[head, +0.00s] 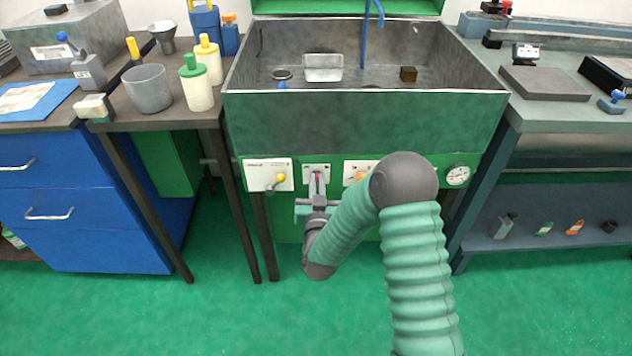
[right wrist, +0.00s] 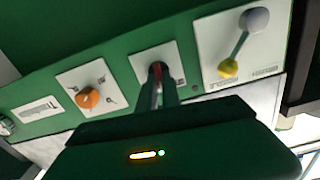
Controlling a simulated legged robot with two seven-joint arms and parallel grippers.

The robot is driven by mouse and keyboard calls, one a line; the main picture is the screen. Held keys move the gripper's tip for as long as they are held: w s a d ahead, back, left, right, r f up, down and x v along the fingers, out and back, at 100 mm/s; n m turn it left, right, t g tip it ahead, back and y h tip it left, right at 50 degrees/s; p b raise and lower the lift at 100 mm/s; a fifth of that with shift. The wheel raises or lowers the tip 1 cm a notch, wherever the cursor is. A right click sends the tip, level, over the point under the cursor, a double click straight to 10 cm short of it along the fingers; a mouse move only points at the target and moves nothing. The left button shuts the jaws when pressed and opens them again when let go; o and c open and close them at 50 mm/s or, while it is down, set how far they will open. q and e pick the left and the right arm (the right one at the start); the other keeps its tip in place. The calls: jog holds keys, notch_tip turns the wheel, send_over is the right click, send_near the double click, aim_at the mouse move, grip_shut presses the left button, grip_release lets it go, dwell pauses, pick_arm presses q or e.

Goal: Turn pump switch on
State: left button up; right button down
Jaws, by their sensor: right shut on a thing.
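A green parts-washer tank has a row of small white control plates on its front. The middle plate (head: 308,167) carries a small dark switch with a red mark, mostly hidden by my right gripper (head: 318,182). In the right wrist view the middle plate (right wrist: 143,69) has my right gripper (right wrist: 158,73) at its centre, with the fingers shut on the switch. Which way the switch points is hidden by the fingers. I cannot read the plate labels. My left gripper is in neither view.
A lever with a yellow knob (head: 280,179) is on the left plate. An orange knob (right wrist: 88,98) is on the plate at the other side, partly behind my arm in the head view. A gauge (head: 458,175) sits further right. The tank (head: 365,120) overhangs the plates.

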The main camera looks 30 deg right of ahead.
jog(key=m, duration=0.4)
jog(key=shift+s+d+f+m, duration=0.1)
jog(key=shift+s+d+m, duration=0.05)
jog(key=shift+m, duration=0.25)
dwell(0.4)
jog(key=c, duration=1.5)
grip_release()
jog(key=shift+c, duration=0.2)
jog(key=p+v, duration=0.6)
jog(key=v, duration=1.1)
jog(key=shift+f, duration=0.1)
